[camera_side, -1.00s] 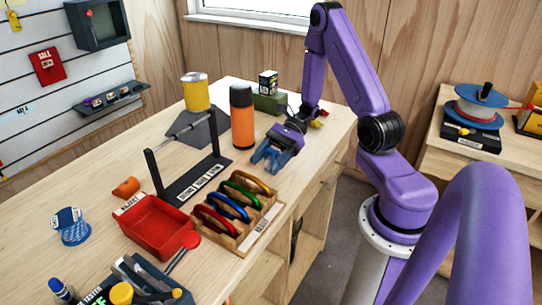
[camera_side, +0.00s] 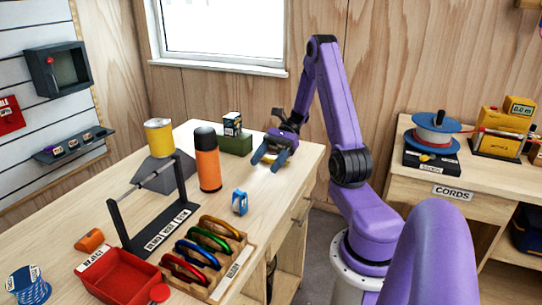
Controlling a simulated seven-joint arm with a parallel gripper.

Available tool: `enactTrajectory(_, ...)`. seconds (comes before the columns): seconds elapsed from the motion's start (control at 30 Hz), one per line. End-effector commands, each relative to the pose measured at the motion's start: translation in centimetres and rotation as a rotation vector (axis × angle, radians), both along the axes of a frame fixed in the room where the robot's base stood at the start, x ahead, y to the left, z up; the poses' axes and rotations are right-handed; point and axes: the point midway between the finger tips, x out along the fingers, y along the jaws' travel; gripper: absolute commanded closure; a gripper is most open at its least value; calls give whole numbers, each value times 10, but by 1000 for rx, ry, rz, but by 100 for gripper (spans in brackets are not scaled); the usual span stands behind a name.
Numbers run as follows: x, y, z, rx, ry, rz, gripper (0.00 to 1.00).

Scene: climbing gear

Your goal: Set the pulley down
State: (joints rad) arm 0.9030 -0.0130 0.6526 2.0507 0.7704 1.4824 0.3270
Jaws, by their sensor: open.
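A small blue pulley (camera_side: 240,203) stands on the bare wood of the bench, to the right of the orange bottle and behind the rack of coloured rings. My gripper (camera_side: 270,161) is open and empty. It is above the bench, behind and to the right of the pulley and apart from it. Its two blue-grey fingers point down toward the front left.
The orange bottle (camera_side: 207,160) with a dark cap stands left of the pulley. A dark stand with a rail (camera_side: 155,225), a rack of coloured rings (camera_side: 211,258) and a red bin (camera_side: 117,279) are nearer. A green box (camera_side: 235,144) stands behind. Bench around the pulley is clear.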

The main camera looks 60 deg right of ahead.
Motion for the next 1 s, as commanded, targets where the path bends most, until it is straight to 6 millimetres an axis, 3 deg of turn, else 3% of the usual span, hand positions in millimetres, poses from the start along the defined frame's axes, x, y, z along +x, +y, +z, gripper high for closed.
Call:
enactTrajectory(0.2, -3, -17, 7, -1, -1, 2, 37)
enactTrajectory(0.33, -2, -6, 10, -30, -10, 69, 37)
enactTrajectory(0.67, -15, 88, 19, -265, -144, 625, 37)
enactTrajectory(1.0, -58, 160, 26, -476, -435, 1250, 37)
